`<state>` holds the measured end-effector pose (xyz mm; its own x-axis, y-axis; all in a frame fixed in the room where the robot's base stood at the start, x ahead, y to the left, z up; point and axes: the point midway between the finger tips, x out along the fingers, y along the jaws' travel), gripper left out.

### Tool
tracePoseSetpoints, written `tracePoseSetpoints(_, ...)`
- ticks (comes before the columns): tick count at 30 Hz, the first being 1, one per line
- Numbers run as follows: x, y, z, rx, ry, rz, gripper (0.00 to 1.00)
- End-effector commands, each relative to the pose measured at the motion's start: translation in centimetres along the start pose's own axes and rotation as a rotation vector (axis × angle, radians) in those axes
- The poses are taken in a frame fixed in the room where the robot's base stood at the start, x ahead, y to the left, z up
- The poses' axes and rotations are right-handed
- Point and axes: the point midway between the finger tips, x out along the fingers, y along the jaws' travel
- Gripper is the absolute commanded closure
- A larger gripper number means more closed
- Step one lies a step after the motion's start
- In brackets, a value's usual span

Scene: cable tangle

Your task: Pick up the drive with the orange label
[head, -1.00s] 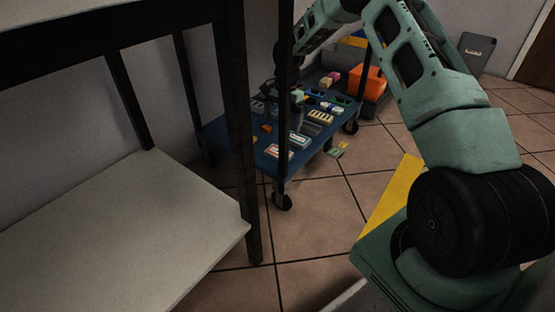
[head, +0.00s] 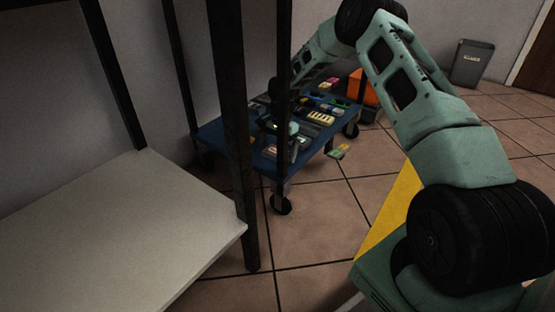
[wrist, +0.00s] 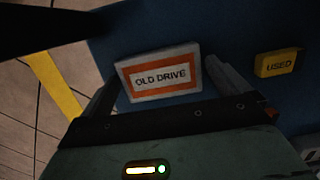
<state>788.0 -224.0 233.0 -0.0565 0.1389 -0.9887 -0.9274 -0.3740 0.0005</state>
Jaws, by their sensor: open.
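The drive with the orange label (wrist: 160,93) lies on the blue cart shelf (wrist: 145,27) in the wrist view. Its white label has an orange border and reads "OLD DRIVE". My gripper (wrist: 163,90) is open, with one finger on the left side of the drive and one on the right. Whether the fingers touch it I cannot tell. In the head view my gripper (head: 290,142) is small, low over the near end of the cart, and hides part of what lies there.
A yellow block marked "USED" (wrist: 279,63) lies right of the drive. Several small items, including a cream-coloured one (head: 321,118), lie farther along the cart. A green and yellow item (head: 339,152) lies on the floor. A dark table leg (head: 232,150) stands in the foreground.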

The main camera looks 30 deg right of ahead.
Motion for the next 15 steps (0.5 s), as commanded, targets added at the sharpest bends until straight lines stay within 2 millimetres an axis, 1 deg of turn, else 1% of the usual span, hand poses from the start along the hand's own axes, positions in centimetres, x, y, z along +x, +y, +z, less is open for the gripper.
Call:
tracePoseSetpoints(4,-0.15,-0.01,0.00,0.000,0.001,-0.001,0.00)
tracePoseSetpoints(5,-0.16,-0.01,0.00,0.000,0.001,-0.001,0.03)
tracePoseSetpoints(6,-0.16,-0.01,0.00,0.000,0.000,0.000,0.14)
tracePoseSetpoints(9,-0.17,-0.01,0.00,0.000,0.000,0.000,0.39)
tracePoseSetpoints(15,-0.20,-0.02,0.00,0.000,0.001,-0.001,0.39)
